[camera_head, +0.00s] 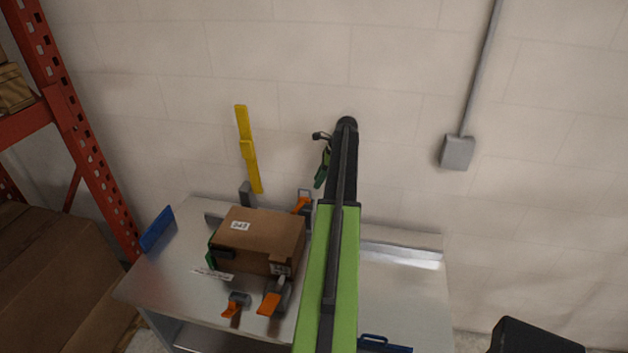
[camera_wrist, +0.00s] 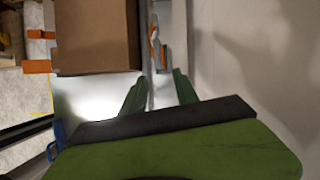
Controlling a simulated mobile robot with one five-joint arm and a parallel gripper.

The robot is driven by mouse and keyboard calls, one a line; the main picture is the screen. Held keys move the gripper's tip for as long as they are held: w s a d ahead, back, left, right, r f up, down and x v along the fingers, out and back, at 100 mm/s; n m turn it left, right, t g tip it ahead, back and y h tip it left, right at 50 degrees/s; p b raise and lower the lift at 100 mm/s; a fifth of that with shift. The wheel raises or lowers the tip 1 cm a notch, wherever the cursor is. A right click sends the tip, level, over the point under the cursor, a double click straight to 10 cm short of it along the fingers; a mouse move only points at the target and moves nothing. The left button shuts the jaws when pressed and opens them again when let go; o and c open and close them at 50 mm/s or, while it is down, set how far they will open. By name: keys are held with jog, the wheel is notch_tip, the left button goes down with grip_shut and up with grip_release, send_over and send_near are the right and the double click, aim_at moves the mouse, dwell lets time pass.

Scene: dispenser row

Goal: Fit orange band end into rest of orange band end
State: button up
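Several orange pieces with grey parts lie around a cardboard box. One orange piece (camera_head: 300,204) is behind the box beside a grey bracket (camera_head: 306,194). Another orange piece (camera_head: 270,303) and a smaller one (camera_head: 232,309) are at the box's front. In the wrist view, orange shows right of the box (camera_wrist: 153,33) and left of it (camera_wrist: 37,67). I cannot tell which is the band end or its rest. My gripper (camera_head: 322,165) is above the back of the table, near the wall. Its green fingers (camera_wrist: 160,87) are apart, with nothing seen held between them.
A yellow strip (camera_head: 249,150) is by the wall. A blue piece (camera_head: 157,229) is at the left edge. A red rack (camera_head: 85,140) stands left.

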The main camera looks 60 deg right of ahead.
jog(key=p+v, duration=0.8)
jog(key=v, duration=0.2)
jog(key=shift+s+r, duration=0.15)
jog(key=shift+r, duration=0.15)
jog(key=w+a+f+n+g+b, duration=0.1)
jog(key=w+a+f+n+b, duration=0.35)
jog(key=a, duration=0.75)
jog(key=w+a+f+n+g+b, duration=0.15)
jog(key=w+a+n, duration=0.35)
jog(key=w+a, duration=0.55)
jog(key=w+a+f+n+b, duration=0.3)
jog(key=w+a+f+n, duration=0.15)
jog(key=a, duration=0.95)
jog(key=s+a+f+n+b, duration=0.1)
jog(key=a+n, duration=0.4)
jog(key=a, duration=0.7)
jog(key=s+a+f+n+g+h+b, duration=0.1)
jog(key=a+f+n+b, duration=0.3)
jog(key=a, duration=0.9)
jog(key=s+a+f+n+h+b, duration=0.1)
jog(key=a+f+n+b, duration=0.1)
jog(key=a+n, duration=0.5)
jog(key=a+f, duration=0.1)
jog(key=a, duration=0.4)
jog(key=shift+s+a+n+b, duration=0.15)
jog(key=shift+a+n+b, duration=0.1)
jog(key=shift+n+b, duration=0.05)
